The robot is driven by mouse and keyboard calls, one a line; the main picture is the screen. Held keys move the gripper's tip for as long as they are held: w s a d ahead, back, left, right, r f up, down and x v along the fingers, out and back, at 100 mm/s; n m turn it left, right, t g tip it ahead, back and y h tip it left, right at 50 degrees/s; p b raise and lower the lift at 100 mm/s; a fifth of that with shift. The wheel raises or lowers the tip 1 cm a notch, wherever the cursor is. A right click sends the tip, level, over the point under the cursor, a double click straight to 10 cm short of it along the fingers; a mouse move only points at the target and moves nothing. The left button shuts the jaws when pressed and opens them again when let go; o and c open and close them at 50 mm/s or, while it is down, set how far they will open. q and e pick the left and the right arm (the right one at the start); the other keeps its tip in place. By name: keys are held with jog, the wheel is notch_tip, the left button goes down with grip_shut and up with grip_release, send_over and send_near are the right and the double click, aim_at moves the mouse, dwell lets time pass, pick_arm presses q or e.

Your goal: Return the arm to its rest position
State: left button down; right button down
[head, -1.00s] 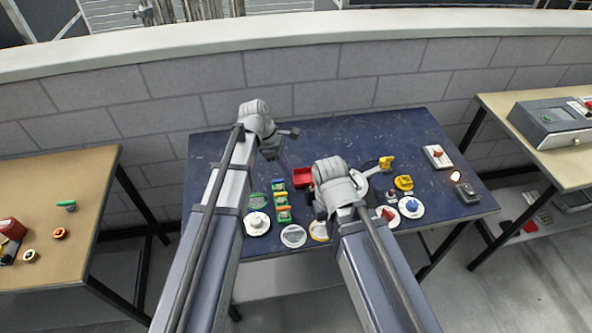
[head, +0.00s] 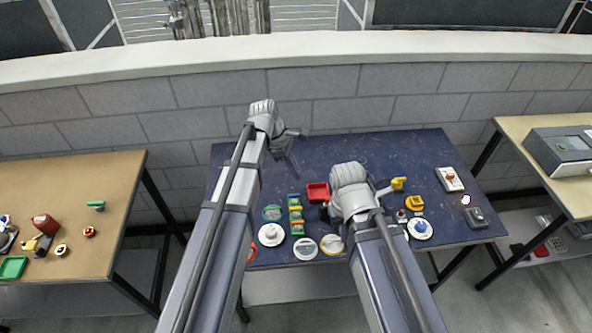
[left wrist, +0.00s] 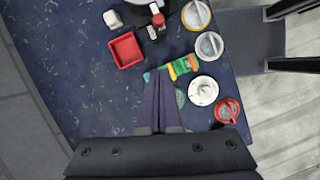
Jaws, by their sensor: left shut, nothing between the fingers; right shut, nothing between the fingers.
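My left gripper (head: 293,160) is above the left back part of the dark blue table (head: 400,150). In the left wrist view its fingers (left wrist: 158,102) are closed together and empty, with their tips near the green and orange blocks (left wrist: 178,68). My right gripper (head: 328,210) is mostly hidden behind its own wrist over the middle of the table. What shows of it is shut and holds nothing that I can see.
A red tray (head: 318,191), round dishes (head: 271,234) and a yellow item (head: 414,203) sit on the table. A grey box device (head: 565,150) stands on the right table. A tan table (head: 60,190) is at left. The back of the blue table is clear.

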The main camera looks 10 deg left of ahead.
pick_arm(q)
jog(key=s+d+f+m+y, duration=0.1)
jog(key=s+d+m+y, duration=0.1)
jog(key=s+m, duration=0.7)
jog(key=s+d+f+m+y+b, duration=0.1)
jog(key=s+d+f+m+y, duration=0.1)
jog(key=s+m, duration=0.8)
jog(key=shift+m+y, duration=0.8)
jog(key=shift+m, duration=0.3)
